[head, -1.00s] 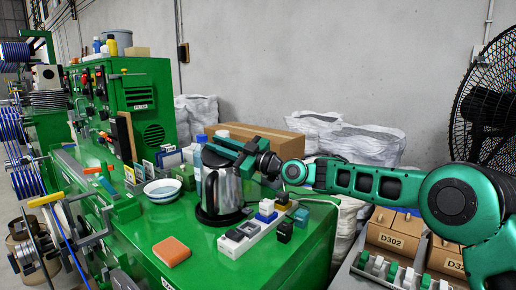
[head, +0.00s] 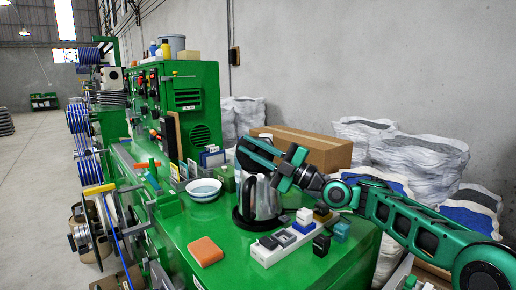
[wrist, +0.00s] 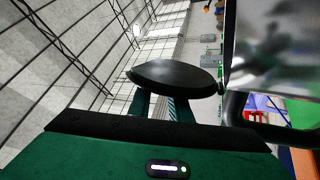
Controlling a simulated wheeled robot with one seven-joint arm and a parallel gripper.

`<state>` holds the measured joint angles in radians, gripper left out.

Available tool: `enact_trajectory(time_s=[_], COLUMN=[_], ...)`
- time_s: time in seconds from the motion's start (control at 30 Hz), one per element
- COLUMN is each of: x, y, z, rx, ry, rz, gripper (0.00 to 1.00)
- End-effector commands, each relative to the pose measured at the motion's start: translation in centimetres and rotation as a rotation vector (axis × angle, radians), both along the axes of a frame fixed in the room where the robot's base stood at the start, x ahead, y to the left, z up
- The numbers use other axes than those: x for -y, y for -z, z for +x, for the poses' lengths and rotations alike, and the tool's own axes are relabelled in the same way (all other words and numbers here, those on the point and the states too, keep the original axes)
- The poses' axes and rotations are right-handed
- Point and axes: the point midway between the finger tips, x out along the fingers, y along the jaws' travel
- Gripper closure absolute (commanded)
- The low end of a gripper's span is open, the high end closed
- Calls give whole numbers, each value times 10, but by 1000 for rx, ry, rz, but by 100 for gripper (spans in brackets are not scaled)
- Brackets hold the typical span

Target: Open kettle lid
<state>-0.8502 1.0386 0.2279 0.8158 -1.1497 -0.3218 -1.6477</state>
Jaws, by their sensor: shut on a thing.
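The kettle (head: 264,205) has a shiny metal body and a black handle. It stands upright on its black base on the green bench. My gripper (head: 256,151) is tilted just above the kettle's top. In the wrist view the green fingers (wrist: 166,104) are shut on the black round lid (wrist: 176,78), seen almost edge-on. The lid stands at a steep angle to the kettle body (wrist: 275,48), with its right end close to the rim. I cannot tell whether they touch there. The handle (wrist: 240,112) lies just right of the fingers.
A white block strip with small blocks (head: 288,243) lies in front of the kettle. A white bowl (head: 204,190) and an orange block (head: 206,251) are to the left. A cardboard box (head: 310,150) stands behind. Bare bench lies between bowl and orange block.

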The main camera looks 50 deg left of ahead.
Motion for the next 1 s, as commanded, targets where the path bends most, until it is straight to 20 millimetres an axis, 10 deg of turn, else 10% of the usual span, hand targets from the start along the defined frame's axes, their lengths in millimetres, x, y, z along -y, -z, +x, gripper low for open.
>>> enact_trajectory(time_s=[0.77,0.87,1.0], x=[3,3,3], y=[4,4,3], z=[-10,-9,-9], rx=[97,95,96], ry=[-3,-3,-3], rz=[55,55,57], gripper=[100,66,64])
